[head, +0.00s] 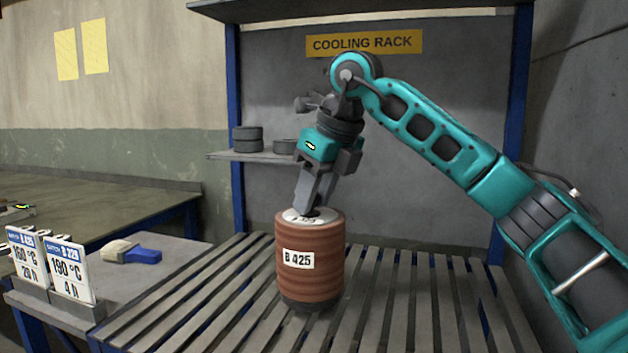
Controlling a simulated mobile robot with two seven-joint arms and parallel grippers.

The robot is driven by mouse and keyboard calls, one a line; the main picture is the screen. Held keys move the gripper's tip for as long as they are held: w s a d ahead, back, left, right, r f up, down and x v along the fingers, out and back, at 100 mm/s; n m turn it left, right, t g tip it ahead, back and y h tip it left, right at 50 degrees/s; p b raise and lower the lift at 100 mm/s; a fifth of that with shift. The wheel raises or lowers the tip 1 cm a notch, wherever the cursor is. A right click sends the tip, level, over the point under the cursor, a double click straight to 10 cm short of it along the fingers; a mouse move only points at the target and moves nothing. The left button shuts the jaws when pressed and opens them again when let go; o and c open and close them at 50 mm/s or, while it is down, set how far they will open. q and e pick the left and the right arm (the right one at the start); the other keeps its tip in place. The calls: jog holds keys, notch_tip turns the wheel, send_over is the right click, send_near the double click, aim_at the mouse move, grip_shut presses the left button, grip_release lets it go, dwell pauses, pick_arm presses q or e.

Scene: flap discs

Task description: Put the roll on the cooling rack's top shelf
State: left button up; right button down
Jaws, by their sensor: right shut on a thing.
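The roll (311,262) is a reddish-brown ribbed cylinder with a white label reading B 425 and a pale ring on top. It is upright at the front middle of the cooling rack's slatted shelf (420,300). Its dark base looks to be at the slats; I cannot tell whether it rests on them or hangs just above. My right gripper (317,207) points down and is shut on the roll at its top centre. The fingertips are partly hidden in the roll's top. A small part of what looks like my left gripper (17,211) shows at the left edge; its fingers cannot be made out.
Blue posts (515,130) flank the rack, with a board (300,10) overhead. A small side shelf (230,156) bears dark discs (247,139). Left is a grey table with a blue-handled brush (133,252) and sign cards (70,269). The slats right of the roll are clear.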

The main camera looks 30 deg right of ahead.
pick_arm(q)
jog(key=shift+d, duration=0.15)
pick_arm(e)
jog(key=shift+f, duration=0.85)
jog(key=c, duration=0.8)
grip_release()
jog(key=shift+f, duration=0.15)
jog(key=shift+o, duration=0.2)
jog(key=shift+s+r, duration=0.15)
jog(key=shift+r, duration=0.45)
pick_arm(q)
jog(key=shift+s+a+r+p, duration=0.2)
jog(key=shift+a+r+p, duration=0.25)
jog(key=shift+p, duration=0.5)
pick_arm(e)
jog(key=v, duration=1.1)
